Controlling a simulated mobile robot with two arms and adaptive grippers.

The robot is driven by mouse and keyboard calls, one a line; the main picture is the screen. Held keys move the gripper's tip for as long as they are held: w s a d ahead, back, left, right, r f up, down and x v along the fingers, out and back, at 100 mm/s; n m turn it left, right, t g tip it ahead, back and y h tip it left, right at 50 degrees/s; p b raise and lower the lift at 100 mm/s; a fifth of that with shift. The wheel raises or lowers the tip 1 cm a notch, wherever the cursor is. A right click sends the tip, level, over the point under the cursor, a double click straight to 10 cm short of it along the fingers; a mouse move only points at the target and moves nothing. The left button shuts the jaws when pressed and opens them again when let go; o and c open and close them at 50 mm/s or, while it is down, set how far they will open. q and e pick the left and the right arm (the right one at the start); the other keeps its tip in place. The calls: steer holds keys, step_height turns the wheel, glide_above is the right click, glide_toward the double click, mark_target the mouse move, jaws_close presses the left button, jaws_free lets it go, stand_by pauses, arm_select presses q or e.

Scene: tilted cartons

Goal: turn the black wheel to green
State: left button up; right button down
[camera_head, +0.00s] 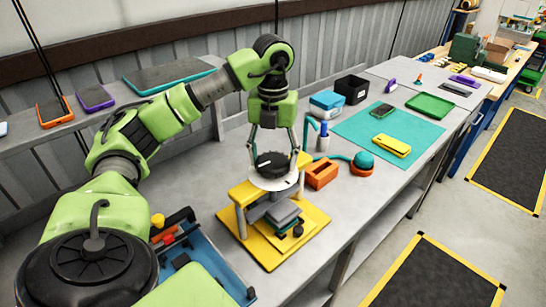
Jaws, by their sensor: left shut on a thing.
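The black wheel (271,167) sits on a pale round plate (263,183) on top of a yellow stand (262,251). A short white mark shows on the wheel's top. My left gripper (274,156) points down from above, with one finger on each side of the wheel, and is shut on it. No green mark can be made out on the plate; part of its rim is hidden by the wheel and the fingers. My right gripper is not in view.
A blue tray (232,281) with tools lies left of the stand. An orange box (321,174), a blue bottle (323,138) and a teal dome (363,160) are close on the right. A teal mat (357,126) lies farther back. The front bench strip is clear.

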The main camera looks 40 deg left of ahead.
arm_select(q)
steer(key=m, duration=0.4)
steer(key=shift+m, duration=0.3)
steer(key=m, duration=0.3)
steer(key=shift+m, duration=0.3)
steer(key=m, duration=1.4)
steer(key=shift+m+b, duration=0.3)
steer(key=shift+b, duration=0.05)
steer(key=m, duration=0.3)
steer(key=shift+m, duration=2.2)
